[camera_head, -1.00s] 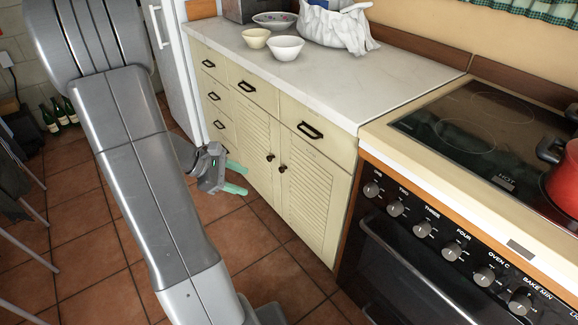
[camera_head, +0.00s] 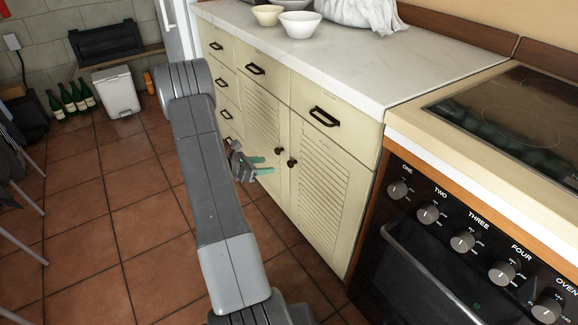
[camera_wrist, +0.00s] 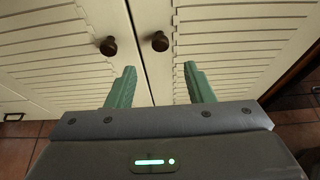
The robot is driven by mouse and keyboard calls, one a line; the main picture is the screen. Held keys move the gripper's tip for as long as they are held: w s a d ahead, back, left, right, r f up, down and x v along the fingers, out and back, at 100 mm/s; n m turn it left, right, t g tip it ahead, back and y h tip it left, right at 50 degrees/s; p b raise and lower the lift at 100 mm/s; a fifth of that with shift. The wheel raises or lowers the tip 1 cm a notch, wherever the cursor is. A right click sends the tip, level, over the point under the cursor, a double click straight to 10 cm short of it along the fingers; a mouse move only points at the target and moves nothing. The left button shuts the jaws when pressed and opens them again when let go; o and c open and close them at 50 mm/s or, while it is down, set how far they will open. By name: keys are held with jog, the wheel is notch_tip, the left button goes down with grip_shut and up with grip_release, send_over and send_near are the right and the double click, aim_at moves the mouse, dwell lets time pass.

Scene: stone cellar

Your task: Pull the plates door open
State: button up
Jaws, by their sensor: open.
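Two cream louvred cupboard doors stand side by side, both closed: a left door (camera_head: 262,112) and a right door (camera_head: 325,185). No label tells which is the plates door. Each has a dark round knob by the middle seam: the left knob (camera_head: 279,149) and the right knob (camera_head: 292,163). My gripper (camera_head: 267,165) is open and empty in front of the doors, its green fingers pointing at them. In the wrist view, the right knob (camera_wrist: 159,41) lies ahead between the finger lines (camera_wrist: 160,70); the left knob (camera_wrist: 108,46) lies just left of the left finger. Neither knob is touched.
Drawers with dark handles (camera_head: 324,116) sit above the doors, under a white worktop (camera_head: 350,65) with bowls (camera_head: 300,24). An oven (camera_head: 440,270) with knobs adjoins on the right.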

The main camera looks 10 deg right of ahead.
aim_at(289, 164)
jog(key=b+x, duration=0.2)
jog(key=x, duration=0.8)
jog(key=shift+w+d+f, duration=0.15)
jog(key=shift+d+f, duration=0.05)
jog(key=shift+d, duration=0.05)
grip_shut()
